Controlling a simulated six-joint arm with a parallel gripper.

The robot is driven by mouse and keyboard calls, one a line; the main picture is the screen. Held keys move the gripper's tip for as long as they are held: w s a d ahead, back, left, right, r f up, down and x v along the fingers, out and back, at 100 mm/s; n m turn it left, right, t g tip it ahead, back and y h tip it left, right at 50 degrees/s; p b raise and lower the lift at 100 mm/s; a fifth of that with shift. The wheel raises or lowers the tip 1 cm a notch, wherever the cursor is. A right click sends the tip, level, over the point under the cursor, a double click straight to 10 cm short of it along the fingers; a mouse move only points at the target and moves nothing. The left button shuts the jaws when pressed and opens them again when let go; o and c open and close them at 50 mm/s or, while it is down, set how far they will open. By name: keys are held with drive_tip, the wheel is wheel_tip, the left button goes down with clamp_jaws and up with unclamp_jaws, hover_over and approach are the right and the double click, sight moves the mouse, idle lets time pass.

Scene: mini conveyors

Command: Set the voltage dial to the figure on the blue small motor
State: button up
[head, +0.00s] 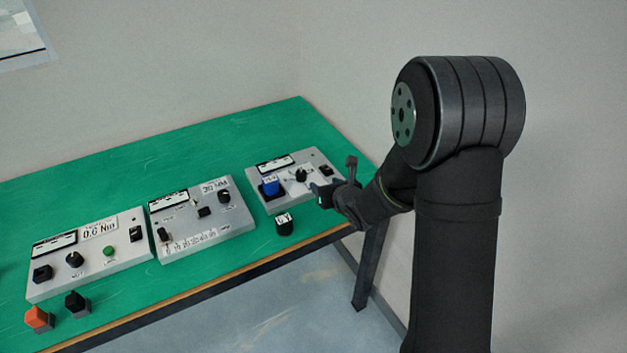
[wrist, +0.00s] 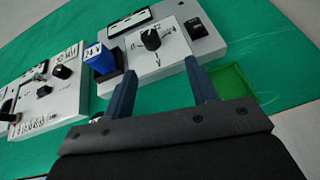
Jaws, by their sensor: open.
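The blue small motor (wrist: 101,62) stands in a black holder at the left of the right-hand grey panel (wrist: 125,36); its white label appears to read 24 V. It also shows in the head view (head: 271,188). The black voltage dial (wrist: 151,40) sits on a white scale plate on that panel, right of the motor; it also shows in the head view (head: 301,176). The scale figures and the dial's exact setting are too small to read. My gripper (wrist: 160,80) is open and empty, its fingers in front of the dial and apart from it.
A black switch (wrist: 194,28) is right of the dial. A green tray (wrist: 235,82) lies by the right finger. A black labelled motor (head: 284,226) stands before the panel. Two other panels (head: 200,235) (head: 120,255), an orange block (head: 37,318) and a black block (head: 75,302) are left.

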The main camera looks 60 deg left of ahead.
drive_tip(key=w+a+m+h, duration=0.1)
drive_tip(key=w+a+m, duration=0.1)
drive_tip(key=a, duration=0.1)
drive_tip(key=w+a+m+t+h, duration=0.1)
drive_tip(key=w+a+m, duration=0.1)
drive_tip(key=a+m, duration=0.1)
drive_tip(key=w+a+m+t+h, duration=0.1)
drive_tip(key=w+a+m, duration=0.1)
drive_tip(key=a+m, duration=0.1)
drive_tip(key=shift+w+f+h, duration=0.1)
drive_tip(key=shift+h, duration=0.3)
drive_tip(key=a+m+h, duration=0.1)
drive_tip(key=m, duration=0.1)
drive_tip(key=w+a+r+m+h, duration=0.1)
drive_tip(key=m, duration=0.1)
drive_tip(key=a+m+h, duration=0.1)
drive_tip(key=a+m, duration=0.1)
drive_tip(key=shift+w+r+m, duration=0.15)
drive_tip(key=shift+r+m, duration=0.15)
drive_tip(key=shift+r, duration=0.05)
wheel_tip(320, 180, up, 3)
drive_tip(key=s+a+m+h, duration=0.2)
drive_tip(key=m+h, duration=0.1)
drive_tip(key=m, duration=0.3)
drive_tip(key=m+g+h, duration=0.3)
drive_tip(key=m, duration=0.4)
approach(302, 172)
wheel_tip(302, 172, down, 9)
drive_tip(key=shift+f, duration=0.1)
drive_tip(key=c, duration=1)
